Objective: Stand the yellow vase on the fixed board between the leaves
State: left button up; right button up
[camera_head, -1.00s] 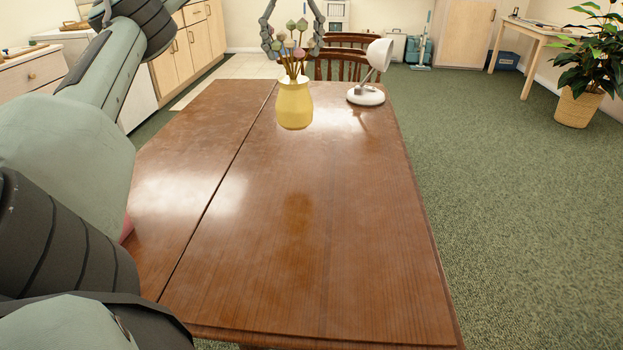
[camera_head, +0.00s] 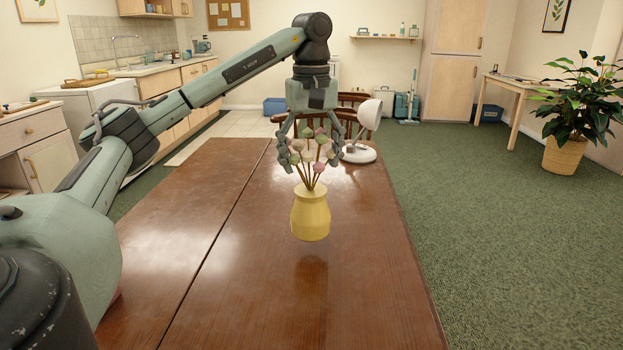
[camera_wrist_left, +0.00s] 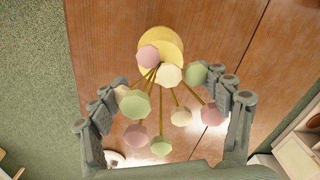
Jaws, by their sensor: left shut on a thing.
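The yellow vase (camera_head: 311,215) is upright with several pink, green and cream flower heads on thin stems. My left gripper (camera_head: 311,160) points down from above, its fingers on either side of the flowers, and holds the bunch with the vase hanging below. A dark reflection lies apart below the vase, so it appears to be in the air over the table (camera_head: 215,250). A seam splits the tabletop into a left leaf and a wider part; the vase is over the wider part. The left wrist view shows the vase (camera_wrist_left: 162,47) beyond the flowers, between the fingers. My right gripper is out of view.
A white lamp (camera_head: 366,117) stands at the table's far end, just behind the gripper. Dark wooden chairs (camera_head: 351,99) are beyond that end. The near and left tabletop is clear. A potted plant (camera_head: 566,155) stands on the carpet at right.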

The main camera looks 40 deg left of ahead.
aim_at(312, 179)
pick_arm(q)
jog(key=shift+f, duration=2)
jog(key=shift+f, duration=0.1)
jog(key=o, duration=1.9)
jog(key=shift+r, duration=6.1)
jog(key=shift+d, duration=0.15)
